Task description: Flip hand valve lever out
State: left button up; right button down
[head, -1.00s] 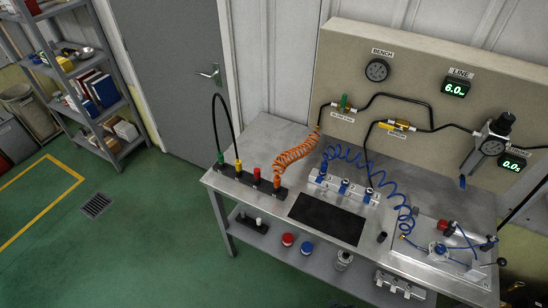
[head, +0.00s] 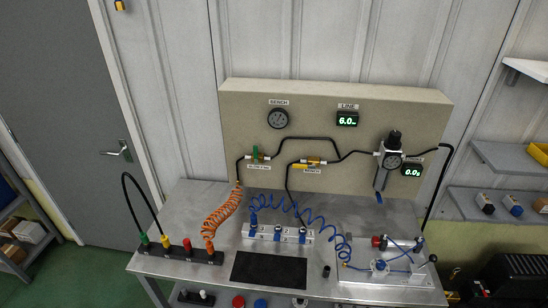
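A metal fixture plate (head: 360,276) lies at the right end of the bench. On it are a red knob (head: 376,241), a small blue-topped fitting (head: 380,265) and a black ball-ended lever (head: 433,258) at the right edge. On the wall panel, a valve with a green lever (head: 254,153) sits at the left and one with a yellow lever (head: 300,167) sits right of it. I cannot tell which lever is the hand valve's. Neither of my grippers is in view.
The steel bench (head: 208,190) carries a black mat (head: 268,269), a blue-fitted manifold (head: 278,235) and a black socket bar (head: 178,253). Orange (head: 222,216) and blue (head: 325,219) coiled hoses cross it. The panel (head: 235,105) has gauges; LINE reads 6.0, another display 0.0. A shelf (head: 475,205) is at right.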

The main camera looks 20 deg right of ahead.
aim_at(433, 258)
jog(key=z, duration=2.3)
